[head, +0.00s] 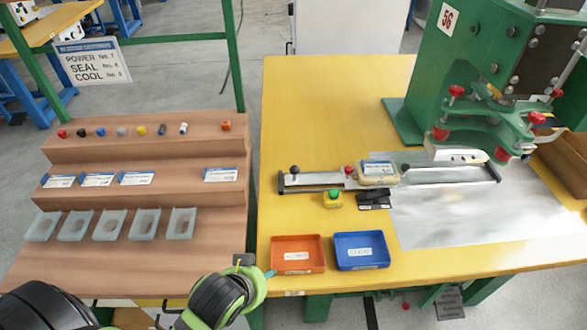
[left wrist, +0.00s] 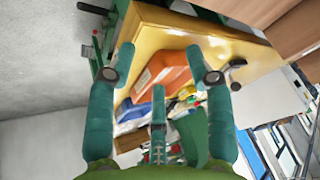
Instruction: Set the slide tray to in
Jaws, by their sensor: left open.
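The rail's right end reaches over a shiny metal plate, in front of the green press. My left gripper (head: 268,273) is low at the table's front left corner, mostly hidden by its own wrist. In the left wrist view its teal fingers (left wrist: 160,72) are spread, with nothing between them. My right gripper is not in view.
An orange bin (head: 297,262) and a blue bin (head: 360,260) stand at the table's front edge. The green press (head: 440,75) rises at the right. A brown stepped shelf (head: 150,185) stands left.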

